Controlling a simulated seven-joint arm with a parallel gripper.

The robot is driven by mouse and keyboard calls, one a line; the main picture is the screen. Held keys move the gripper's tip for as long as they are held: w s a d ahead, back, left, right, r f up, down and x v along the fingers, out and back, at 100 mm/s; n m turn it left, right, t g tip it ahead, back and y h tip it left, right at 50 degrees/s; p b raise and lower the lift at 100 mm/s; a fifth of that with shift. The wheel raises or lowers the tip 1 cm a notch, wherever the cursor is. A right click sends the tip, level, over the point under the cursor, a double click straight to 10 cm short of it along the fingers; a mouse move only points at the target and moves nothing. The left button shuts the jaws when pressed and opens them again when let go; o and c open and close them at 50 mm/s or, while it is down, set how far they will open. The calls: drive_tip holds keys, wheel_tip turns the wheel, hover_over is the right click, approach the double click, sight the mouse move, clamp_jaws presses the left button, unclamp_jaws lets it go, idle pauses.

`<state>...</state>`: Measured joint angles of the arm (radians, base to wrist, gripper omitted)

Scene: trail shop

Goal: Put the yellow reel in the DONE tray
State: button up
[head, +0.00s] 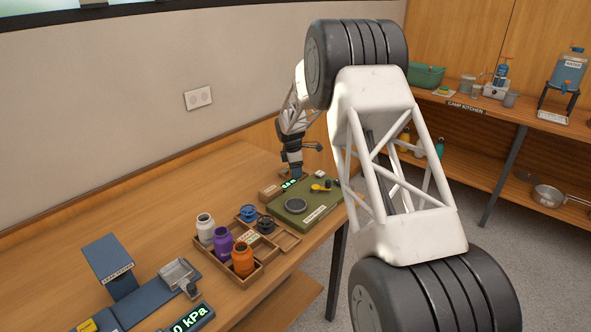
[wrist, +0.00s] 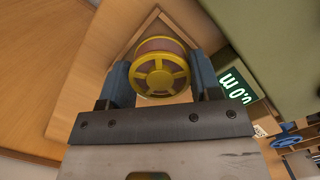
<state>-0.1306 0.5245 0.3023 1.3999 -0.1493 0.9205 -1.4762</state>
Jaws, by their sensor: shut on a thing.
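The yellow reel (wrist: 160,75) is between the two blue-grey fingers of my gripper (wrist: 160,80), which is shut on it. Its spoked yellow face is toward the wrist camera, and a brownish winding shows behind the rim. Beyond the reel is a light wooden corner with raised edges (wrist: 152,14), seemingly a tray; no DONE label is readable, and I cannot tell whether the reel touches it. In the head view my gripper (head: 293,171) is low at the far end of the bench, behind the display, and the reel cannot be made out there.
A lit display (head: 289,184) stands close beside my gripper, also at right in the wrist view (wrist: 235,86). A green mat (head: 285,215) with small items lies nearer.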

drive_tip(key=o, duration=1.1)
drive_tip(key=shift+c, duration=0.6)
drive_tip(key=shift+r, duration=0.35)
drive_tip(key=shift+o, duration=0.6)
drive_tip(key=shift+a+r, duration=0.1)
drive_tip(key=shift+r, duration=0.4)
drive_tip(key=shift+o, duration=1)
drive_tip(key=shift+r, duration=3.1)
